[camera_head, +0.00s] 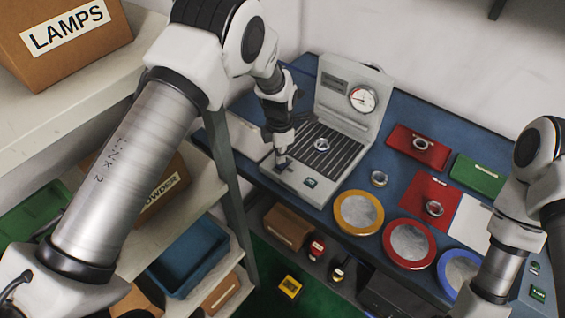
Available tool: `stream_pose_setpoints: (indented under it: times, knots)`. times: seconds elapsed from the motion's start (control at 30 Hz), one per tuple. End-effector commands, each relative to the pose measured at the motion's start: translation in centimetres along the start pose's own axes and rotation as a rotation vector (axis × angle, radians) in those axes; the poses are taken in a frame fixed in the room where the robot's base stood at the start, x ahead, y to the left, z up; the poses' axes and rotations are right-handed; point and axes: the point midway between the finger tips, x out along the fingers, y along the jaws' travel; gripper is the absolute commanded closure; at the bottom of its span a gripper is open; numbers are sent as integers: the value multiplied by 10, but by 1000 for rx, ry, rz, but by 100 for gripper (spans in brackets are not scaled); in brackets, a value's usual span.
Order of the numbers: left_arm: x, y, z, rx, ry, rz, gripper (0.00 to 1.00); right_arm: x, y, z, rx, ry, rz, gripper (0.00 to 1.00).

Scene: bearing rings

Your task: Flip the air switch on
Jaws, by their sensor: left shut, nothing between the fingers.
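A light grey machine (350,125) stands at the back left of the blue table, with a round dial gauge (362,97) on its upright panel and a dark slatted bed. A metal ring (322,144) lies on the bed. My left gripper (281,160) points down at the front left corner of the machine's base, its fingers shut and empty. A small dark part sits under the fingertips; I cannot tell whether they touch it or which way a switch there stands. A dark green panel (310,183) is on the base's front right. My right gripper is out of view.
Another ring (379,179) lies on the table. Yellow (358,212), red (409,243) and blue (461,271) rimmed dishes line the front. A red tray (418,147), a green tray (478,174) and a red mat (445,192) lie behind. Shelves (100,115) with boxes stand at left.

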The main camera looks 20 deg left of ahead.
Motion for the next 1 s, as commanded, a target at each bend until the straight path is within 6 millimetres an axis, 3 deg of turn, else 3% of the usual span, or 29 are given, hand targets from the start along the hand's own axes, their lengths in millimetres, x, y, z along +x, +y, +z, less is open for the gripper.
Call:
stream_pose_setpoints:
  times: [1.0]
  knots:
    - [15, 0, 0, 0, 0, 0, 100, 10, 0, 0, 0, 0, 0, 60]
